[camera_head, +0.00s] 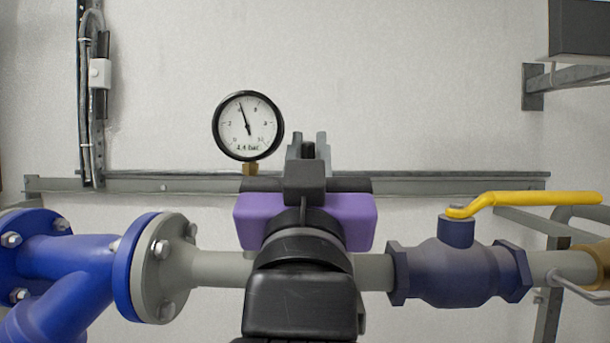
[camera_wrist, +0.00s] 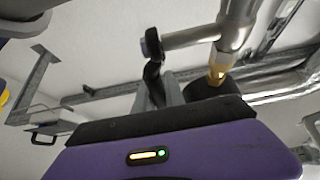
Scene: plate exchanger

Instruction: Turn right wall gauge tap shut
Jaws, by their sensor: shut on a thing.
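A round wall gauge (camera_head: 248,125) with a black rim and white dial reads about 4.4 bar. Its brass stem (camera_head: 251,169) meets the wall rail. My gripper (camera_head: 308,150) is in front of the rail, just right of the gauge, and hides the tap in the head view. In the wrist view the gauge's black back and brass fitting (camera_wrist: 217,72) show beside metal pipework, with a short side branch, the tap's body (camera_wrist: 190,38), ending at a dark handle (camera_wrist: 152,46). My gripper (camera_wrist: 160,82) is shut on this handle; the fingers partly hide it.
A horizontal pipe (camera_head: 215,269) runs behind my arm. A blue flanged fitting (camera_head: 124,268) stands left. A ball valve (camera_head: 450,273) with a yellow lever (camera_head: 535,198) is at right. A grey bracket (camera_head: 545,85) projects at upper right. The wall above my gripper is clear.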

